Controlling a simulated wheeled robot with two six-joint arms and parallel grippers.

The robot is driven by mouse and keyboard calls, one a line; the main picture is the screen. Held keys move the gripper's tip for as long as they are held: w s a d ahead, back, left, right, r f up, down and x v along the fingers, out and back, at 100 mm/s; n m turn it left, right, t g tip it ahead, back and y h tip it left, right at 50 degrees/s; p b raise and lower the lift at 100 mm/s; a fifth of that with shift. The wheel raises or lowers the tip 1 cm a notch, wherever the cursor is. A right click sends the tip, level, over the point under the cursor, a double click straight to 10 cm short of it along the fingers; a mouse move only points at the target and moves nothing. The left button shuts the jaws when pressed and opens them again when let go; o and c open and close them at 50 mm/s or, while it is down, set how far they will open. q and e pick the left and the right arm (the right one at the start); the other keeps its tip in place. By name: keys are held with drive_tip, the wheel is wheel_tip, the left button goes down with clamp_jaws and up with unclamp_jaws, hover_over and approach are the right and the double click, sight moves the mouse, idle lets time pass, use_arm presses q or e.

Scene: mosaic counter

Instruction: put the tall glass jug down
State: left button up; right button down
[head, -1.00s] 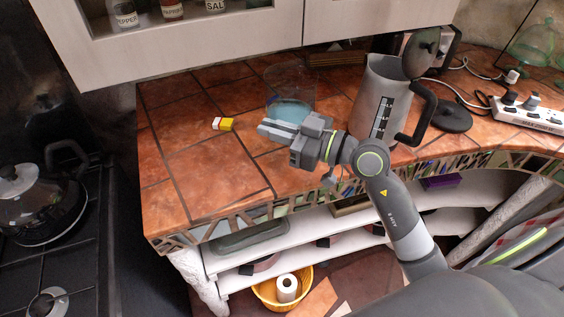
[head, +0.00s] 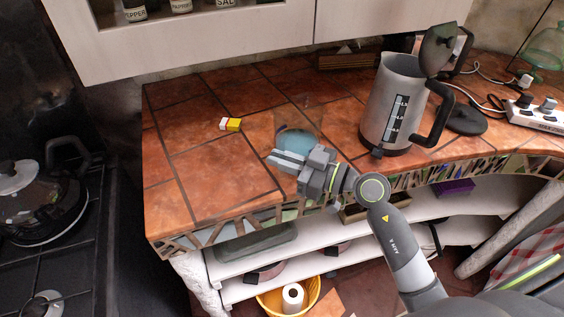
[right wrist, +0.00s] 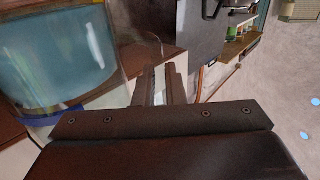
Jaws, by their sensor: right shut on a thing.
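The tall glass jug (head: 298,139) is clear, with blue liquid low inside it. In the head view it is upright near the front of the tiled counter (head: 225,180). My right gripper (head: 284,160) is shut on the jug from the front and hides its lower part. I cannot tell whether its base touches the counter. In the right wrist view the jug (right wrist: 65,50) fills the upper left, with the gripper fingers (right wrist: 160,88) beside it. My left gripper is not in view.
A grey kettle (head: 392,105) with its lid up stands right of the jug. A yellow and white block (head: 230,124) lies to its left. A power strip (head: 535,115) with cables is at far right. The counter's left part is mostly clear. A cabinet (head: 200,45) overhangs the back.

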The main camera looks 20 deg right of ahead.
drive_tip(key=shift+r, duration=0.15)
drive_tip(key=c, duration=2)
unclamp_jaws()
drive_tip(key=shift+f, duration=0.2)
drive_tip(key=o, duration=0.5)
drive_tip(key=shift+s+r, duration=0.1)
drive_tip(key=shift+r, duration=0.05)
drive_tip(key=b+v, duration=0.1)
drive_tip(key=v, duration=1.1)
